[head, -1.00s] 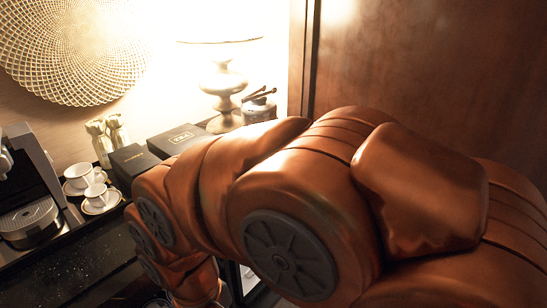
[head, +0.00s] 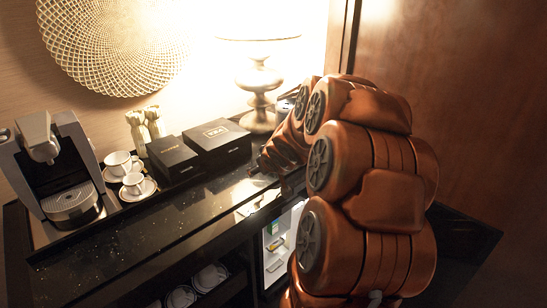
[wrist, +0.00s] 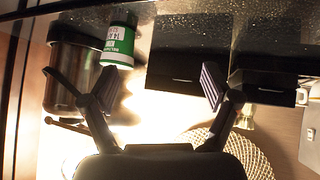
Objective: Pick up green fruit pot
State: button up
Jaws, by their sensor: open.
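A small green pot (wrist: 118,42) with a white label shows in the wrist view, at upper left of centre, next to a dark brown jar. It appears to be the green fruit pot. My gripper (wrist: 155,86) is open and empty, with its two fingers spread wide. The pot lies beyond the left finger, apart from it as far as I can tell. In the head view my arm reaches over the counter, and I cannot make out this pot there.
The dark jar (wrist: 75,75) stands close beside the pot. Two black boxes (head: 218,140) (head: 172,155), a lamp (head: 259,85), white cups (head: 134,183) and a coffee machine (head: 65,170) stand on the counter. The counter's front left (head: 130,245) is clear. An open lit fridge (head: 275,245) is below.

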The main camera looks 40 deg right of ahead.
jog(key=d+t, duration=0.1)
jog(key=d, duration=0.1)
jog(key=d+t, duration=0.1)
jog(key=d, duration=0.2)
jog(key=w+d+t+y, duration=0.1)
jog(key=d, duration=0.2)
jog(key=shift+d+f+p, duration=0.25)
jog(key=shift+f+p, duration=0.05)
jog(key=shift+f, duration=0.1)
jog(key=shift+s+d+t, duration=0.15)
jog(key=shift+d+t, duration=0.35)
jog(key=shift+d, duration=0.05)
jog(key=shift+y, duration=0.3)
jog(key=shift+p+x, duration=0.6)
jog(key=shift+x, duration=3.35)
jog(key=c, duration=1.4)
jog(key=shift+o, duration=0.2)
